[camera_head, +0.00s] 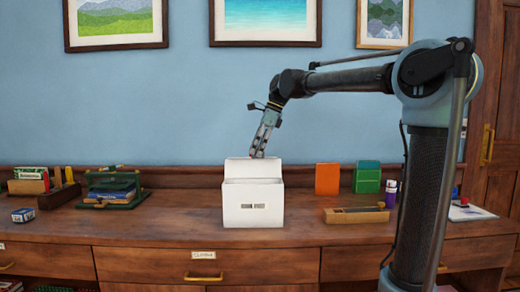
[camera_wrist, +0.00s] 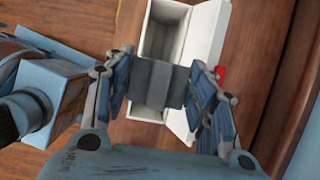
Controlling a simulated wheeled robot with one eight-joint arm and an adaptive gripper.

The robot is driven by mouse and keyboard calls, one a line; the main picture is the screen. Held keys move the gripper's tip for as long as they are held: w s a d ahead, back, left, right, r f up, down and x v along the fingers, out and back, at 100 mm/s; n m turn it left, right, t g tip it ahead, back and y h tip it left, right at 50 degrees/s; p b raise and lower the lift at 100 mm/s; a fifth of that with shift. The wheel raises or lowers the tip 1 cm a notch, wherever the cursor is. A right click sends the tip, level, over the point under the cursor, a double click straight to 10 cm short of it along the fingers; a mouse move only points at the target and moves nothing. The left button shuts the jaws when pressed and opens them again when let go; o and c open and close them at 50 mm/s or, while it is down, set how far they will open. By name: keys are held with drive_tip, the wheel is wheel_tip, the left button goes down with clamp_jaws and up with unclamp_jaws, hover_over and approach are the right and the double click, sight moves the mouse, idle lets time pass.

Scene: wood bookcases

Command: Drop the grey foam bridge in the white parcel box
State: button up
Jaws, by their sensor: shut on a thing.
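The white parcel box (camera_head: 252,207) stands upright on the wooden desk with its top open and a flap raised at the back. In the wrist view its opening and the white flap (camera_wrist: 207,32) show below my gripper. My gripper (camera_wrist: 160,82) is shut on the grey foam bridge (camera_wrist: 158,84), which spans between the two fingers over the box opening and hides part of it. In the head view my gripper (camera_head: 258,153) points down just above the raised flap. The foam bridge cannot be made out in the head view.
An orange block (camera_head: 327,179) and green boxes (camera_head: 367,177) stand right of the box, behind a wooden tray (camera_head: 356,215). A green rack with books (camera_head: 111,188) is on the left. The desk beside the box is clear. A red thing (camera_wrist: 220,73) shows beside the flap.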

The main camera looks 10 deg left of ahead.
drive_tip(key=shift+w+f, duration=0.15)
drive_tip(key=shift+f, duration=2.85)
drive_tip(key=o, duration=0.8)
drive_tip(key=shift+r, duration=0.1)
drive_tip(key=v, duration=1.1)
drive_tip(key=shift+w+d+r, duration=0.1)
drive_tip(key=shift+d+r, duration=0.1)
drive_tip(key=shift+r, duration=0.15)
drive_tip(key=shift+d, duration=0.1)
